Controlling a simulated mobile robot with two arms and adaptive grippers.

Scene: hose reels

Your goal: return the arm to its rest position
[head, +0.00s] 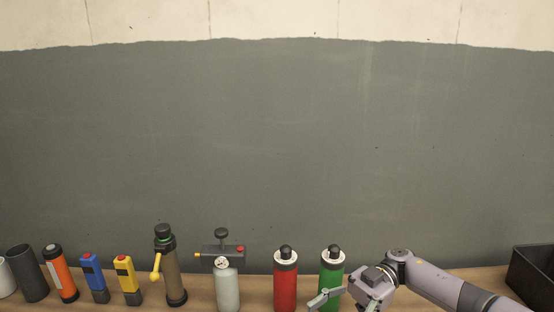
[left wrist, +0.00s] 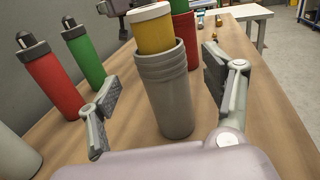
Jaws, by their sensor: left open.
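My left gripper (left wrist: 160,84) is open in the left wrist view, its two fingers spread wide with a gap to each side of a grey ribbed cup (left wrist: 175,105). The cup stands upright on the table and holds a yellow cylinder (left wrist: 154,32) with a white top. The left gripper does not show in the head view. My right arm enters from the right in the head view. Its gripper (head: 340,298) is low in front of the green bottle (head: 332,265) and partly cut off by the lower edge; whether it is open is unclear.
On the wooden table (left wrist: 262,135), a red bottle (head: 286,285) stands left of the green one. Farther left are a grey canister (head: 227,290), a brown cylinder (head: 174,280) and several tools. A black bin (head: 533,270) is at the right. A grey wall rises behind.

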